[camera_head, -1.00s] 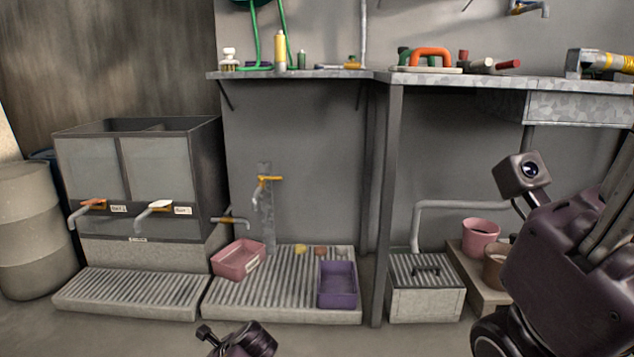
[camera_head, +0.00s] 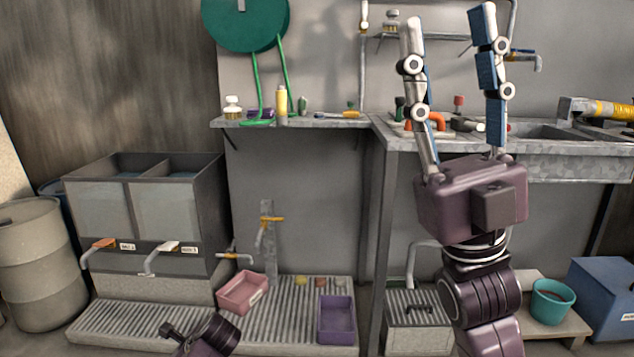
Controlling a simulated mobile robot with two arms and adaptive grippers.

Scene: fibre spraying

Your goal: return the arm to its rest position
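My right gripper (camera_head: 448,20) stands upright in the right half of the head view, its two long fingers spread apart and pointing up. The fingers pass in front of the sink counter (camera_head: 592,160) and the wall, and the purple gripper body hides part of the counter's front. My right arm comes up from the bottom edge. Only a small dark purple piece, apparently of my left arm (camera_head: 208,338), shows at the bottom left of centre; no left fingers are visible.
A pink basin (camera_head: 242,291) and a purple basin (camera_head: 337,319) rest on the slatted floor platform. A two-part tank (camera_head: 165,212) and a barrel (camera_head: 38,264) stand left. A teal pot (camera_head: 551,301) and a blue box (camera_head: 604,299) are at right. A shelf (camera_head: 335,123) holds bottles.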

